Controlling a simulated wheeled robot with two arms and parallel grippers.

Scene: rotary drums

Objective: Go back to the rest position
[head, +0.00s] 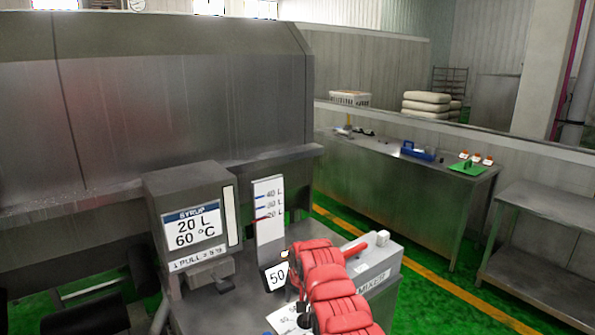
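A red arm of mine reaches up from the bottom, right of the middle, over a grey metal stand. I take it to be my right arm. Its dark end, with my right gripper (297,272), is beside a small card (276,277) reading 50. The fingers are mostly hidden, so I cannot tell whether they are open or shut, or touching anything. My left gripper is not in view. A grey syrup box (190,222) reads 20 L, 60 °C. A white level gauge (268,210) stands beside it, with a red mark near 20 L.
A grey box labelled MIXER (375,272) stands close right of the arm, with a red handle (368,248). A long steel bench (400,185) with a blue tray (417,152) and green board (467,168) runs behind. A steel table (545,215) stands right. Green floor lies between.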

